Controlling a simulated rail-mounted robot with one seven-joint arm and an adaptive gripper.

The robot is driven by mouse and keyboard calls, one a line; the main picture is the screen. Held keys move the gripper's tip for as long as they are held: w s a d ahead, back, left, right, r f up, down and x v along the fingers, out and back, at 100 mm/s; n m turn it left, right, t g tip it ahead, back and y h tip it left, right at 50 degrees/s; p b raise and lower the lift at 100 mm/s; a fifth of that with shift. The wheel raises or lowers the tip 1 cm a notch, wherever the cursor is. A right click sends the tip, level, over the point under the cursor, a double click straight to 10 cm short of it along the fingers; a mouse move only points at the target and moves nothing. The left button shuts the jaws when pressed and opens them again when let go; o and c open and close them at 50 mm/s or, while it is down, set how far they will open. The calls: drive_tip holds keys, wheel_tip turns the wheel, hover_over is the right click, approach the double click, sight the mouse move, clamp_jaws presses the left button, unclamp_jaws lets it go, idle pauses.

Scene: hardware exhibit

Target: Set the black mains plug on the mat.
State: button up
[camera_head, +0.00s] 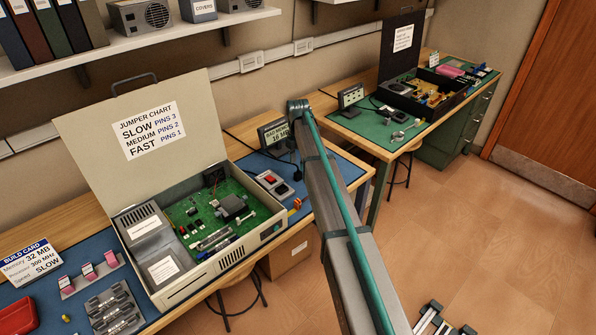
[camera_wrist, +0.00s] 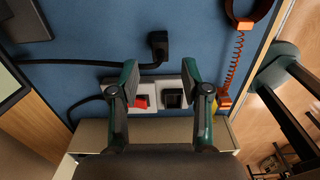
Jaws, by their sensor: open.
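The black mains plug (camera_wrist: 158,42) appears to lie on the blue mat (camera_wrist: 95,65), with its cable running left. It also shows in the head view (camera_head: 297,174), near the right end of the mat (camera_head: 345,171). My gripper (camera_wrist: 160,80) is open and empty, its fingers over the light socket block (camera_wrist: 145,108). The plug is just beyond the fingertips, apart from them. The block has a red switch (camera_wrist: 141,101) and a black socket face (camera_wrist: 174,98) with no plug in it. My gripper is hidden in the head view.
An orange coiled cord (camera_wrist: 237,70) lies right of the plug. The open computer case (camera_head: 215,225) stands left of the socket block (camera_head: 270,181) in the head view. A small display sign (camera_head: 274,133) stands behind the block. A second bench with a green mat (camera_head: 375,128) is farther right.

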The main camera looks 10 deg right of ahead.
sight(298, 172)
wheel_tip(298, 172, up, 7)
drive_tip(key=b, duration=0.1)
drive_tip(key=shift+r+b, duration=0.2)
drive_tip(key=shift+b, duration=0.15)
